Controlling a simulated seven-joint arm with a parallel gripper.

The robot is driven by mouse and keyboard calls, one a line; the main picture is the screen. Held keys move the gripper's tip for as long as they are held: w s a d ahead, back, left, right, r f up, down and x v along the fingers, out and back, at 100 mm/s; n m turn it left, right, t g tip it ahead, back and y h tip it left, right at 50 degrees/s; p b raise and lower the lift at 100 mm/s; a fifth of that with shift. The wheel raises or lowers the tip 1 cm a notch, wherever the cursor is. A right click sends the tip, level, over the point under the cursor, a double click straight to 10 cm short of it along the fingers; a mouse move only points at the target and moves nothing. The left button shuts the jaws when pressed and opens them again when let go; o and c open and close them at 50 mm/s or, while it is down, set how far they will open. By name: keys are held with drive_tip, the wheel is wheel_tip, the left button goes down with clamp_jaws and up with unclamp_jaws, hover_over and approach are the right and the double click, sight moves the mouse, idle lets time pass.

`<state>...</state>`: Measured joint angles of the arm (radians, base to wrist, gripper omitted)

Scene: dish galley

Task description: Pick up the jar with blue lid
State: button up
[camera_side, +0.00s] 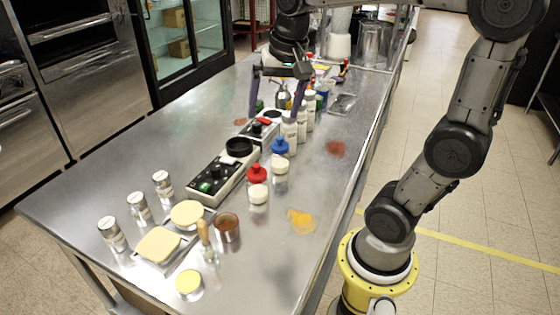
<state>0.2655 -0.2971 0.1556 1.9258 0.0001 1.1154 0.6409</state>
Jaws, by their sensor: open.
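The jar with blue lid (280,160) stands upright on the steel table, with a pale body under the lid. My gripper (273,114) has two purple fingers pointing down, spread apart with nothing held between them. In the picture it is above and slightly left of the jar, and looks farther back along the table. The jar is not between the fingers.
A jar with a red lid (257,184) stands just nearer and left. White bottles (289,130) stand behind the blue-lidded jar. A black-and-white device (212,183) lies left. The table to the right is mostly clear, with orange (301,221) and red (336,148) spills.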

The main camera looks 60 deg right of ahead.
drive_tip(key=w+d+f+m+g, duration=0.2)
drive_tip(key=w+d+f+m, duration=0.15)
drive_tip(key=d, duration=0.35)
hover_over(282, 138)
drive_tip(key=shift+m+g+y, duration=0.25)
drive_tip(key=shift+g+y, duration=0.15)
wheel_tip(282, 138, down, 4)
drive_tip(key=shift+w, duration=0.1)
drive_tip(key=shift+d+f, duration=0.1)
drive_tip(key=shift+f, duration=0.2)
wheel_tip(282, 138, down, 8)
drive_tip(key=shift+w+f, duration=0.15)
drive_tip(key=shift+f, duration=2.45)
clamp_jaws()
drive_tip(key=shift+r, duration=0.1)
